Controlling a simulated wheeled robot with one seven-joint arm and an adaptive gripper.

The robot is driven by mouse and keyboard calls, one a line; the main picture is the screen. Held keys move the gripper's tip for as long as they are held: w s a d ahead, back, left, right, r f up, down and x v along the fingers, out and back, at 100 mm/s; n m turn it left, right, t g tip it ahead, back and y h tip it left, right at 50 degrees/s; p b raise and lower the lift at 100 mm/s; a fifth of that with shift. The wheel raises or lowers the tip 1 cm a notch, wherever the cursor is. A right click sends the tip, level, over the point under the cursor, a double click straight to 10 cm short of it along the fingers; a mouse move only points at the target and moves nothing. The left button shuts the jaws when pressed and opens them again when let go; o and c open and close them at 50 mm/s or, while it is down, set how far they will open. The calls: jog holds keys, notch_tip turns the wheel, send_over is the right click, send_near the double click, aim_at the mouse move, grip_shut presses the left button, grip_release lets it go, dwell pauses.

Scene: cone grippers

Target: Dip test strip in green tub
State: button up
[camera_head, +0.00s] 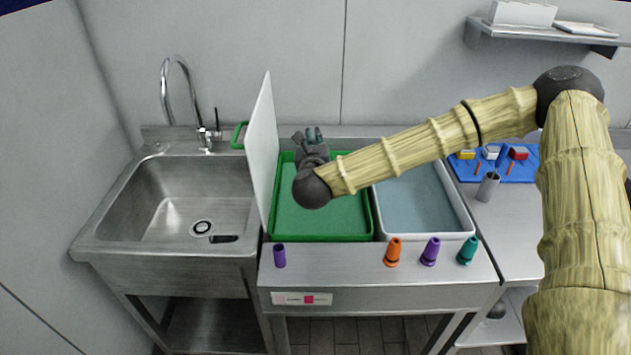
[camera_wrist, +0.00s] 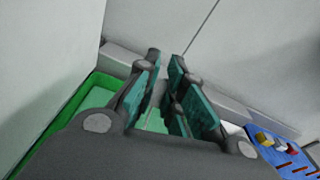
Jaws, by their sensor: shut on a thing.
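The green tub (camera_head: 320,239) sits on the steel counter, holding green liquid. Its white lid (camera_head: 261,150) with a green handle stands upright at the tub's left side. My gripper (camera_head: 314,134) is above the back part of the tub, pointing toward the back wall. In the wrist view my gripper (camera_wrist: 166,70) shows its teal-padded fingers closed close together. The test strip between them is too thin or hidden to make out. The tub's green rim (camera_wrist: 62,120) shows at the left of that view.
A white tub (camera_head: 463,212) with grey-blue liquid stands right of the green one. Purple, orange and teal cones (camera_head: 393,252) line the counter's front. A blue mat (camera_head: 520,172) with small boxes and strips, and a grey cup (camera_head: 488,187), are at right. A sink (camera_head: 180,205) is at left.

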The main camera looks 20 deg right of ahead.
jog(key=shift+r, duration=0.1)
dwell(0.3)
jog(key=shift+r+p, duration=0.45)
jog(key=shift+r, duration=1.45)
